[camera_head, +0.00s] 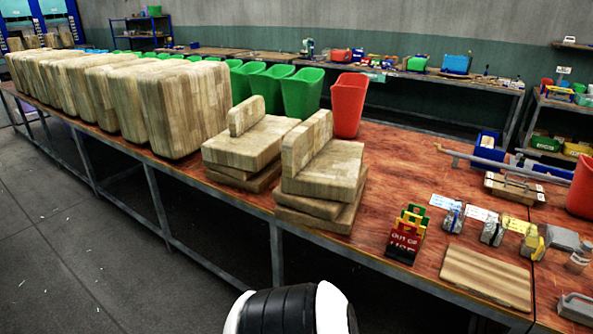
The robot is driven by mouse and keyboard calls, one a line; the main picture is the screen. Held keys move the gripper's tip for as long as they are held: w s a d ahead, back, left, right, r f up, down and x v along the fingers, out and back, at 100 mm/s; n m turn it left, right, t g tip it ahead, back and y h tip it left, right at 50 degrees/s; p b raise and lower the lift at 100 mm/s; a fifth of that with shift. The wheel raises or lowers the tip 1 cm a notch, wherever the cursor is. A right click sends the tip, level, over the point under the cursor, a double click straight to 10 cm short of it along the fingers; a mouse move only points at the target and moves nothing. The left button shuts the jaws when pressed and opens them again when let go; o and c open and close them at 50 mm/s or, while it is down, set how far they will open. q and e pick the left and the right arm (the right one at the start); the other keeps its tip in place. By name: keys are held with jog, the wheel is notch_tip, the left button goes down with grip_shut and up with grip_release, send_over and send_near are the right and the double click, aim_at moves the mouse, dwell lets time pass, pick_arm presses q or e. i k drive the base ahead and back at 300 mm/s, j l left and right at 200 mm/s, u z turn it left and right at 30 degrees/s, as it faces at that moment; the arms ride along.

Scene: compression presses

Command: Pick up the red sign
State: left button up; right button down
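The red sign (403,243) stands upright near the front edge of the wooden bench top (400,190), right of centre. It carries white lettering that reads "OUT OF" with a partly legible word below. Green and yellow sign pieces (413,217) stick up just behind it, close against it. Neither of my grippers shows in the view. A black and white rounded part at the bottom middle looks like part of my arm, below and left of the sign and apart from it.
Stacked wooden blocks (322,180) stand left of the sign. A wooden board (487,277) and several small clamp-like devices (452,217) lie to its right. A red bin (348,104) and green bins (302,92) stand behind. Bare bench lies behind the sign.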

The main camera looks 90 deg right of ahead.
aim_at(405, 240)
jog(key=z, duration=3.55)
